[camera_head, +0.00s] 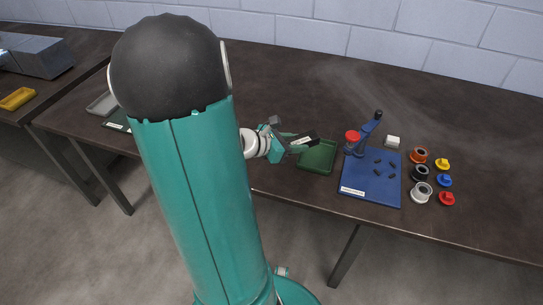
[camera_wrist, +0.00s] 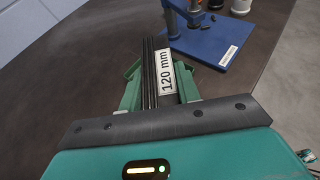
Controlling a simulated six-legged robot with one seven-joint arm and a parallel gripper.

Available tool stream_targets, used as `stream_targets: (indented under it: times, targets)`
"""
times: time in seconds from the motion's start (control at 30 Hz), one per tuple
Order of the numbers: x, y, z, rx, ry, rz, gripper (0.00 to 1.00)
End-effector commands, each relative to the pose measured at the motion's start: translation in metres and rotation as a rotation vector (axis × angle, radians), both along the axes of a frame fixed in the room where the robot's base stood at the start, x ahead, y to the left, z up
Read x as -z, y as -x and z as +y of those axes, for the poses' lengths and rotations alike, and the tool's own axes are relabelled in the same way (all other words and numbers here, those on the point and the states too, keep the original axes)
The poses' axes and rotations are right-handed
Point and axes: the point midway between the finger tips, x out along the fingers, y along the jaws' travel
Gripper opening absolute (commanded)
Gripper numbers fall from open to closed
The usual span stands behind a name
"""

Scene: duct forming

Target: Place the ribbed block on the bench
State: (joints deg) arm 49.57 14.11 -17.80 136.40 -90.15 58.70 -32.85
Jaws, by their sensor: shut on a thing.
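The ribbed block (camera_wrist: 150,76) is black with long ridges and carries a white label reading "120 mm". My gripper (camera_wrist: 158,84) is shut on it, with one green finger on each side. In the head view, my gripper (camera_head: 287,146) and the block (camera_head: 304,140) are near the left side of the green tray. The bench (camera_head: 285,85) is a long dark table; I cannot tell the height of the block over it.
A green tray (camera_head: 318,157) lies near the block. Right of it is a blue board (camera_head: 371,184) with a lever press (camera_head: 363,137) and small dark pieces. Several coloured rings and knobs stand farther right. The back of the bench is clear. My arm hides part of the left.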

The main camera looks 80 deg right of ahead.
Motion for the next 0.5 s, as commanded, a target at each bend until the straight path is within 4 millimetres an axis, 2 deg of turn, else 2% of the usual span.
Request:
stream_targets:
  times: [0.2,0.5]
  targets:
    - [0.022,-0.043,-0.009,-0.001,-0.001,0.002,0.0]
    - [0.064,-0.077,-0.015,0.0,0.001,0.002,0.0]
